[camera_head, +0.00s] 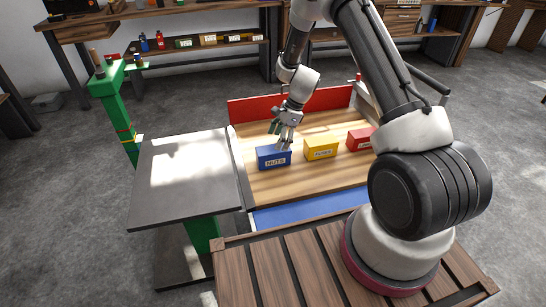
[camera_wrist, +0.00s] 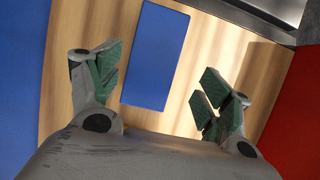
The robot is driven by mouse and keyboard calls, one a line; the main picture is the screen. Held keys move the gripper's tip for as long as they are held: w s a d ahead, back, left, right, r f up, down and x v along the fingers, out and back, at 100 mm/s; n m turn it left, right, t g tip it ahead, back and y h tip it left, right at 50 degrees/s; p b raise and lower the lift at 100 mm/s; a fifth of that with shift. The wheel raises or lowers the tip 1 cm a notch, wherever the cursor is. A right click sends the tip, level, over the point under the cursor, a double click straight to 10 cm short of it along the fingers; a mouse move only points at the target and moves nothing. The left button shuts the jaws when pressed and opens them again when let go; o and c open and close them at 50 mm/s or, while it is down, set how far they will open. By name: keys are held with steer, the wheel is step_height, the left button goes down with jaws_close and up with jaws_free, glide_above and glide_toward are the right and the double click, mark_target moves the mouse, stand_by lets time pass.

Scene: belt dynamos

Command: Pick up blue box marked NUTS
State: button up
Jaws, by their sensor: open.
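The blue box marked NUTS (camera_head: 273,158) sits on the wooden worktop (camera_head: 310,182), leftmost of three boxes. In the wrist view the top of the blue box (camera_wrist: 155,55) shows as a plain blue rectangle ahead of and between the fingers, nearer the left finger. My gripper (camera_head: 280,140) is above and just behind the box in the head view. Whether a finger touches the box cannot be told.
A yellow box (camera_head: 321,148) and a red box (camera_head: 360,139) stand to the right on the worktop. A red board (camera_head: 262,107) edges the back, a blue one (camera_head: 305,209) the front. A dark metal table (camera_head: 187,185) adjoins on the left.

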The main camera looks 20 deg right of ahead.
mark_target(273, 152)
steer(key=x, duration=0.6)
steer(key=shift+s+f, duration=0.25)
steer(key=shift+s, duration=0.15)
steer(key=shift+f, duration=0.25)
steer(key=c, duration=1.5)
